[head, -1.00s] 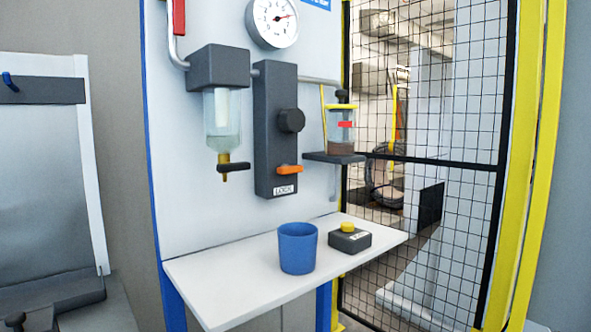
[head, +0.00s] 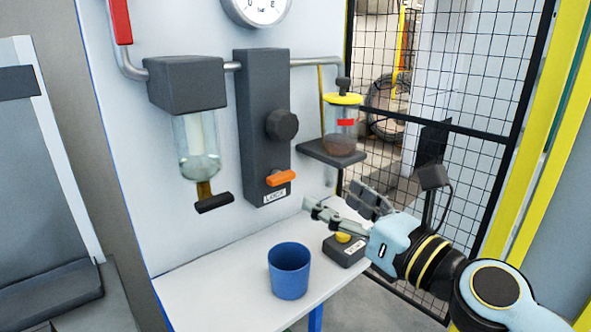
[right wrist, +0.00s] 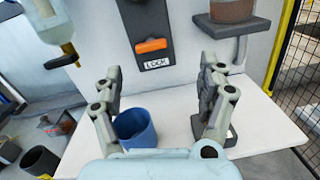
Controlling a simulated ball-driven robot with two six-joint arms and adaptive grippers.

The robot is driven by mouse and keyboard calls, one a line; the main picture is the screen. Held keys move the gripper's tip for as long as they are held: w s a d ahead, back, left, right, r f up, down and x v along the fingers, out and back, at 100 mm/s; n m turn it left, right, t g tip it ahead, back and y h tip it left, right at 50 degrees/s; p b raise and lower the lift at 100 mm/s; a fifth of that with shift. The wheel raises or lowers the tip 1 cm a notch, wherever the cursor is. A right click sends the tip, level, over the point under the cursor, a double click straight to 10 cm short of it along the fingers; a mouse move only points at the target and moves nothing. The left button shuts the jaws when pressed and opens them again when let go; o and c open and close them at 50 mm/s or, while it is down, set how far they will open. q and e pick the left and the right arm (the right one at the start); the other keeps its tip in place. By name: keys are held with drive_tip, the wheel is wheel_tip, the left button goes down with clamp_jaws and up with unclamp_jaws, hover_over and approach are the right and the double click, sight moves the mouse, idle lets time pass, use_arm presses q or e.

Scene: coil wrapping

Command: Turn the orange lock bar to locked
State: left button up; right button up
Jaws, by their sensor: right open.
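The orange lock bar (head: 281,178) sits near the bottom of the dark grey lock block (head: 262,120) on the white panel, just above a LOCK label (head: 276,196). The bar lies roughly horizontal. It also shows in the right wrist view (right wrist: 151,46), ahead of the fingers and between them. My right gripper (head: 335,197) comes in from the right above the shelf, to the right of the bar and apart from it. Its two fingers (right wrist: 160,85) are spread wide with nothing between them. My left gripper is in neither view.
A blue cup (head: 289,271) and a dark box with a yellow button (head: 343,238) stand on the white shelf (head: 215,275) below. A black knob (head: 282,125) is above the bar. A clear bowl (head: 196,150) hangs left, an oiler jar (head: 341,128) right. Mesh fencing borders the right.

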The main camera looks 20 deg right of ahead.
sight(285, 180)
drive_tip(key=w+a+n, duration=0.1)
drive_tip(key=w, duration=0.2)
drive_tip(key=w+a+p, duration=0.1)
drive_tip(key=w+a, duration=0.1)
drive_tip(key=w, duration=0.1)
drive_tip(key=w+a+n+y, duration=0.1)
drive_tip(key=w, duration=0.2)
drive_tip(key=shift+w+a+f+n+g, duration=0.2)
drive_tip(key=shift+w+a+n+g, duration=0.1)
drive_tip(key=shift+g, duration=0.1)
drive_tip(key=shift+w+a, duration=0.15)
drive_tip(key=shift+w, duration=0.2)
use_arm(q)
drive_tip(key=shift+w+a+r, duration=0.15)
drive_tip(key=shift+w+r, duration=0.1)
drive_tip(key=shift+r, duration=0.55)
use_arm(e)
drive_tip(key=c, duration=1.2)
